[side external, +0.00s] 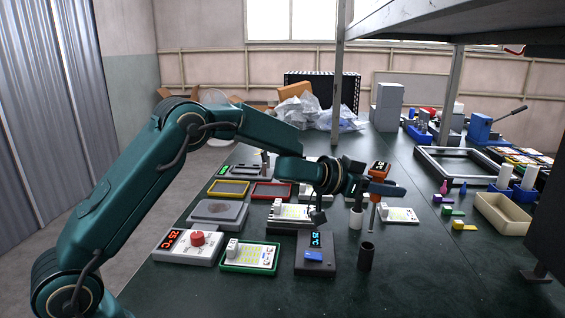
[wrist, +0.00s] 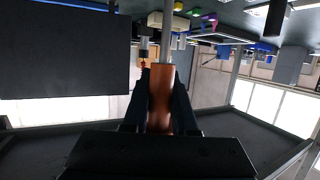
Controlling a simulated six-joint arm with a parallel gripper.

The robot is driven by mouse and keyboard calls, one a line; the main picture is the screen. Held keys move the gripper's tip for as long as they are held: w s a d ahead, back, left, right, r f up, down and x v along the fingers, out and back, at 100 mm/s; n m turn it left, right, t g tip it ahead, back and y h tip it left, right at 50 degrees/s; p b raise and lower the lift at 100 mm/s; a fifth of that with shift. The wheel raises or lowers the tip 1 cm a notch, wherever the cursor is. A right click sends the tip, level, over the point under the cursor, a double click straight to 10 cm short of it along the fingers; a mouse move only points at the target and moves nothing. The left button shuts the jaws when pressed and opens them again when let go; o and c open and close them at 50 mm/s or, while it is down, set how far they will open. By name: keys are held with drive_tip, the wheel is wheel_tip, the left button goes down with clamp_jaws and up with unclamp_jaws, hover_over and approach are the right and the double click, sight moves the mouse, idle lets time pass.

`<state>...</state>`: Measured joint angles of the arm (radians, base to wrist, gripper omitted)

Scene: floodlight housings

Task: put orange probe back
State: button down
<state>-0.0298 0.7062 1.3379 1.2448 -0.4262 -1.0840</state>
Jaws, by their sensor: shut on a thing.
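My gripper (side external: 386,187) is shut on the orange probe (side external: 379,170), high over the bench in the side external view. The probe has an orange body with a small dark display on top and a thin metal shaft pointing down, roughly upright. A dark open cylindrical holder (side external: 366,257) stands on the bench below it. The shaft's lower end shows just above the holder's rim; I cannot tell whether it is centred over it. In the wrist view the orange handle (wrist: 160,100) sits between the two dark fingers of my gripper (wrist: 161,75).
A dark device with a lit display (side external: 315,254) stands left of the holder. A green tray (side external: 230,266) and a box with a red knob (side external: 188,246) are further left. The bench right of the holder is clear.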

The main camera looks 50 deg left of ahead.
sight(373, 225)
wheel_tip(373, 225, down, 9)
drive_tip(key=shift+r, duration=0.1)
idle(0.4)
drive_tip(key=c, duration=0.7)
unclamp_jaws()
drive_tip(key=shift+f, duration=0.25)
drive_tip(key=shift+r, duration=0.15)
